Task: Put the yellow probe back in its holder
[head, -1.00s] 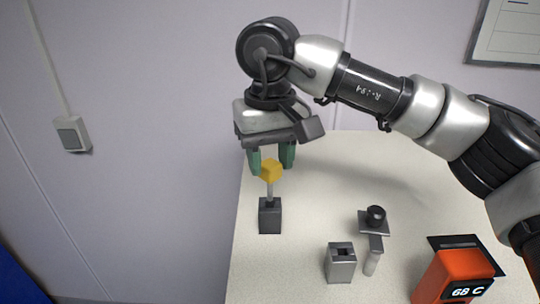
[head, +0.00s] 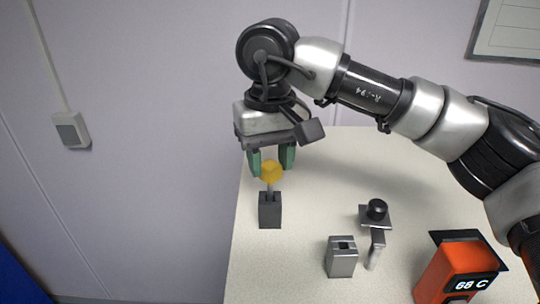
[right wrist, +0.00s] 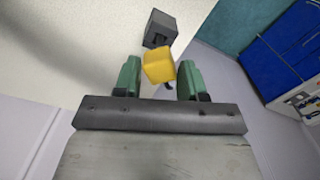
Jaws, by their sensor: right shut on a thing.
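The yellow probe (head: 271,172) has a yellow block on top and a thin grey stem pointing down. My right gripper (head: 271,160) is shut on the yellow block, which also shows between the green fingers in the right wrist view (right wrist: 158,67). The dark grey holder block (head: 270,212) stands on the table right below the probe. The stem's lower end meets the holder's top in the head view; I cannot tell how deep it sits. The holder also shows just beyond the probe in the right wrist view (right wrist: 160,29). My left gripper is not in view.
A grey block with a square slot (head: 342,257) and a stand with a black knob (head: 376,210) are to the right of the holder. An orange device reading 68 C (head: 461,272) is at the front right. The table's left edge runs close to the holder.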

